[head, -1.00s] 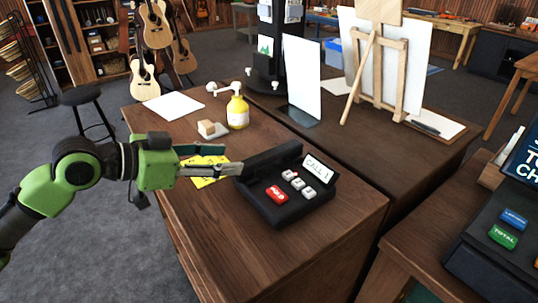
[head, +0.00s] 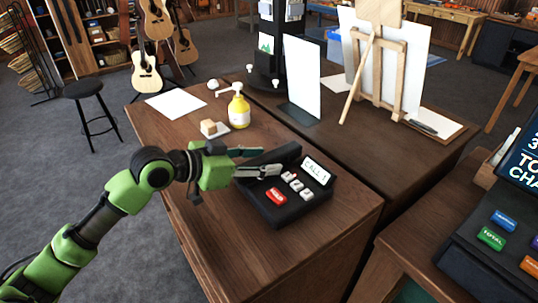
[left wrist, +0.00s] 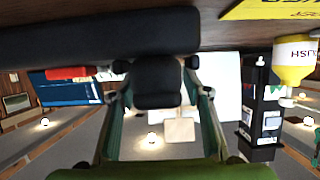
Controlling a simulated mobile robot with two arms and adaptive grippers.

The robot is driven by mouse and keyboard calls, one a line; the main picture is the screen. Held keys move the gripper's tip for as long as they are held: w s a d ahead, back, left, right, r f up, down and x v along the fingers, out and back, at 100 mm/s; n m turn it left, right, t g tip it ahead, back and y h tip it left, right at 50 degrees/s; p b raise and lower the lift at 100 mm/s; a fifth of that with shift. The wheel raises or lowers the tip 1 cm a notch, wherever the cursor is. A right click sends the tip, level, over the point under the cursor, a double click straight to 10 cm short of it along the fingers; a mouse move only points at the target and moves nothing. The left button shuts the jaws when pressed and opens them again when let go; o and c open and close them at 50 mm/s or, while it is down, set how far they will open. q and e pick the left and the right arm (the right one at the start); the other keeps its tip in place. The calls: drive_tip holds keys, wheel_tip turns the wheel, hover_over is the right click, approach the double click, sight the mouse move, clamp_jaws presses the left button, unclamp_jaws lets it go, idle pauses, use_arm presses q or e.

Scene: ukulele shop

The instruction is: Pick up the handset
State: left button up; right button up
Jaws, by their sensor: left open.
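The black desk phone (head: 280,215) sits on the brown wooden desk, with a red key, several white keys and a small lit display. Its black handset (head: 287,152) lies along the back left side of the phone. My left gripper (head: 268,161) is open at the handset, its fingers reaching over it from the left; contact cannot be told. A dark block (left wrist: 157,88) shows between the fingers. My right gripper is not in view.
An easel (head: 378,75) is at the back right. The desk's front is clear.

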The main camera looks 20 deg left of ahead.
use_arm(q)
drive_tip(key=shift+w+d+f, duration=0.2)
drive_tip(key=shift+w+d, duration=0.05)
drive_tip(key=shift+w, duration=0.1)
drive_tip(key=shift+s+a, duration=0.1)
drive_tip(key=shift+c, duration=0.3)
clamp_jaws()
drive_tip(key=shift+r, duration=0.2)
